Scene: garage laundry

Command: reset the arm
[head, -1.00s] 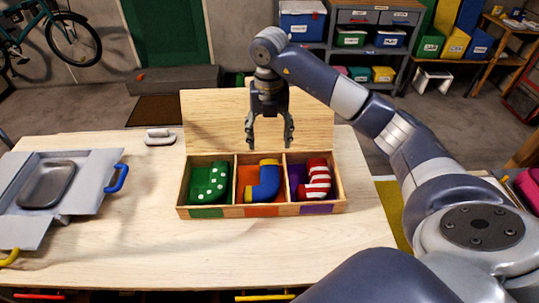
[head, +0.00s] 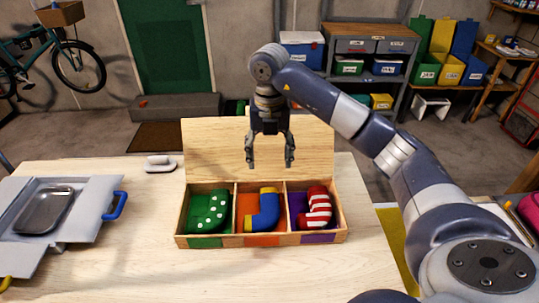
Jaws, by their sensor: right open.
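My right gripper (head: 270,163) is open and empty. It hangs pointing down in front of the raised lid (head: 215,150) of a wooden box, above the box's compartments. The box (head: 262,241) stands open on the table and has three compartments. A green sock-shaped piece with white dots (head: 208,211) lies in the left one. A blue one with yellow ends (head: 264,211) lies in the middle one. A red and white striped one (head: 317,207) lies in the right one. My left gripper is not in view.
The wooden table (head: 130,262) is clear in front of the box. A grey case with a metal tray (head: 45,211) and blue handle lies at the left. Shelves (head: 370,50) stand at the back.

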